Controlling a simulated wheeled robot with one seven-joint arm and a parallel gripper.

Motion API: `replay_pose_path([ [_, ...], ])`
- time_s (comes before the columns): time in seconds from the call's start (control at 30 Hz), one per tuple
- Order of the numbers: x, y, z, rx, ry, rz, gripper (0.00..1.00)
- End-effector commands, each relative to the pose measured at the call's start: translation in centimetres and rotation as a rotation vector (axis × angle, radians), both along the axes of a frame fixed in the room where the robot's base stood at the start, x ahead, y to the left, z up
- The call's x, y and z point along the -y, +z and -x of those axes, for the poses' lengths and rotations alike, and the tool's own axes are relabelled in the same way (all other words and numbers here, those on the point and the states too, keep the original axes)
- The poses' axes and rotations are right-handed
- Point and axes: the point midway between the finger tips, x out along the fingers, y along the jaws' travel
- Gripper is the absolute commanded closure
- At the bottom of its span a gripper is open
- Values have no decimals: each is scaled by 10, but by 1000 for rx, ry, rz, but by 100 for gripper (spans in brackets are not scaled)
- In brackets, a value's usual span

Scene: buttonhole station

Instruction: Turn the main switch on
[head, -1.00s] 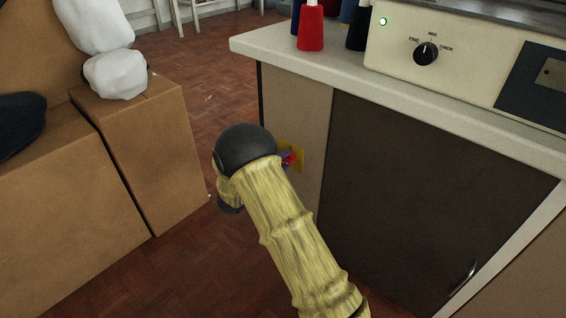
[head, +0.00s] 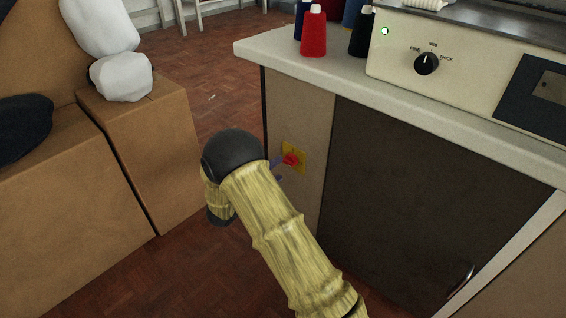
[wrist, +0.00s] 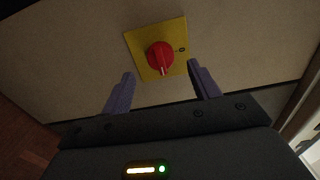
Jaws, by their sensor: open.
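The main switch is a red rotary knob (head: 291,159) on a yellow plate (head: 300,151), set on the beige side panel of the cabinet. In the wrist view the knob (wrist: 159,56) shows whole, its pale-marked end pointing down in the picture. A small dark mark is at the right of its plate (wrist: 139,42). My gripper (head: 279,170) is open and empty in front of the switch. In the wrist view its two bluish fingers (wrist: 160,73) stand apart, below and to either side of the knob. I see no contact with it.
The cabinet worktop (head: 300,67) juts out above the switch and carries thread cones (head: 313,35) and a cream machine with a black dial (head: 427,64) and a lit green lamp (head: 385,31). Brown boxes (head: 150,150) stand at the left. Open floor lies between.

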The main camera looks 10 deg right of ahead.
Motion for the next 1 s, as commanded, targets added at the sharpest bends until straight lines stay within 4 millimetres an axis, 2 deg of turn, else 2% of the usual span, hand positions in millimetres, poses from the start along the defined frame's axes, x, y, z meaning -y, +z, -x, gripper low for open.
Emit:
replay_pose_path([
  [0.4, -70, 3, 50, -3, 3, 1, 39],
  [0.6, -96, 2, 69, -2, 3, 0, 39],
  [1.0, -103, 0, 75, -1, 0, 1, 39],
])
